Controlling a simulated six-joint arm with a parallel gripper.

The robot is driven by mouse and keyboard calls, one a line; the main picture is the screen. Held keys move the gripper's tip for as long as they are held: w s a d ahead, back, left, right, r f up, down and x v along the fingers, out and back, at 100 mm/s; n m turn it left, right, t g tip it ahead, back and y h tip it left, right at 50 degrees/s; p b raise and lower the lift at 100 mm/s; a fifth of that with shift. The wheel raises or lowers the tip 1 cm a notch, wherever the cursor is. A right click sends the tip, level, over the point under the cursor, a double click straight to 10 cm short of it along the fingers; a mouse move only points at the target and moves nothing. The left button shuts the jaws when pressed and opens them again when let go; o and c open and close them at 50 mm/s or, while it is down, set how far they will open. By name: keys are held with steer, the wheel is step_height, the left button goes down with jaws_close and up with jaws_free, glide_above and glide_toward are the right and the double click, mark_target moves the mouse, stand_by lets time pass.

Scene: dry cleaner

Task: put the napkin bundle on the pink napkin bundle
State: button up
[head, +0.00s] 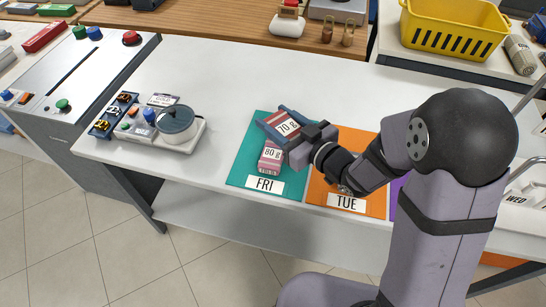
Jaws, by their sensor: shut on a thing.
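My gripper (297,134) is shut on a napkin bundle (284,127), which has a white label reading "70 g" and reddish sides. The pink napkin bundle (269,161), labelled "80 g", lies on the teal mat (240,170) marked "FRI". The held bundle is above and slightly behind the pink one in the head view. It overlaps the pink bundle's far end, and I cannot tell whether the two touch. My gripper hides part of the held bundle's right side.
An orange mat (374,203) marked "TUE" lies to the right, partly under my arm. A scale-like device with a round grey lidded pot (176,124) stands left of the teal mat. A yellow basket (455,28) is at the back right. The white counter (220,80) behind the mats is clear.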

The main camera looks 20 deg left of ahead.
steer(key=s+a+r+b, duration=0.25)
steer(key=s+a, duration=0.25)
steer(key=a, duration=0.4)
steer(key=s+a+r+b, duration=0.1)
steer(key=s+a+b, duration=0.3)
steer(key=a, duration=0.5)
steer(key=m+t+h, duration=0.7)
steer(key=m+h, duration=0.4)
steer(key=h, duration=0.2)
glide_above(273, 151)
step_height(273, 151, down, 5)
steer(key=shift+d+p, duration=0.15)
steer(key=shift+p, duration=0.25)
steer(key=shift+w, duration=0.1)
steer(key=shift+f+b, duration=0.45)
steer(key=shift+f, duration=4.55)
steer(key=shift+f, duration=0.15)
